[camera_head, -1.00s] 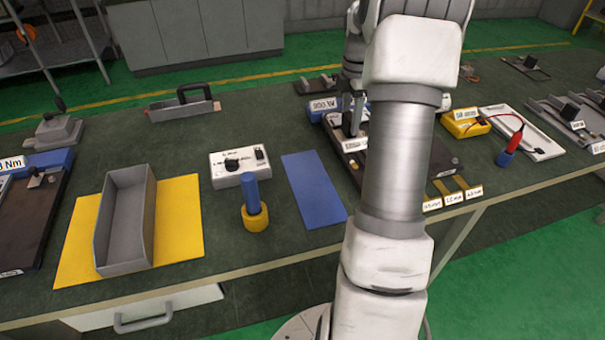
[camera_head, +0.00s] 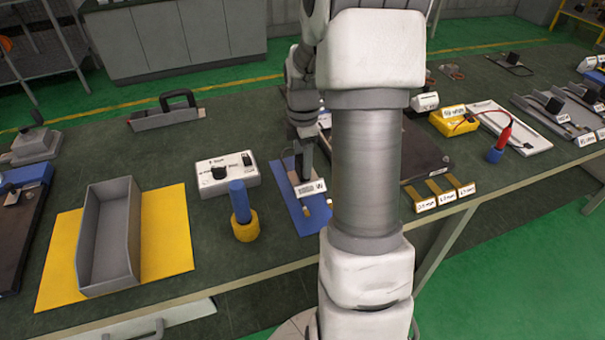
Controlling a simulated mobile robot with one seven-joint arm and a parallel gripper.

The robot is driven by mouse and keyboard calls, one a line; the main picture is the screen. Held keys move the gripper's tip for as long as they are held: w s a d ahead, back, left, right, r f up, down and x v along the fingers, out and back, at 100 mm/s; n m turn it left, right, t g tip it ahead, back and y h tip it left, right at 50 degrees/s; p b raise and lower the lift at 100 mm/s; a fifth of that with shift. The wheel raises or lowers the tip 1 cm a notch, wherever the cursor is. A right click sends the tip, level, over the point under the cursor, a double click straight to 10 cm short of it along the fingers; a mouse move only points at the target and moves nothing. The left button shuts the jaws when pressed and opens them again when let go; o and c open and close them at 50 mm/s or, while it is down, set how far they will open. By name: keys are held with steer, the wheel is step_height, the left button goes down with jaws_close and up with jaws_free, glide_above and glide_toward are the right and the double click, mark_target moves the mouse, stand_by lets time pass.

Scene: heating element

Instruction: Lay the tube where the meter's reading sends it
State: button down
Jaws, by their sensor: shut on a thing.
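My gripper (camera_head: 304,176) is over the blue mat (camera_head: 286,187), pointing down. It is shut on a small piece that I take to be the tube, with a white label (camera_head: 311,188) on its near side. Small brass-coloured bits (camera_head: 306,211) show just below the label, low over or on the mat; I cannot tell whether they touch it. The gripper hides most of the tube. The yellow meter (camera_head: 453,121) stands right of my arm, with a red probe (camera_head: 503,136) in a blue holder; its reading is too small to read.
A grey open bin (camera_head: 133,225) stands on a yellow mat (camera_head: 170,236) at left. A blue cylinder (camera_head: 240,203) in a yellow holder and a white knob box (camera_head: 221,174) stand beside the blue mat. Brass tabs with labels (camera_head: 446,195) lie at the right front edge.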

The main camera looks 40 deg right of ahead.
steer(key=shift+f+b, duration=0.3)
steer(key=shift+f, duration=1.7)
steer(key=shift+f, duration=0.1)
steer(key=shift+c, duration=0.8)
jaws_free()
step_height(320, 180, up, 12)
steer(key=shift+f+p, duration=0.2)
steer(key=shift+p, duration=0.6)
steer(key=shift+r, duration=0.3)
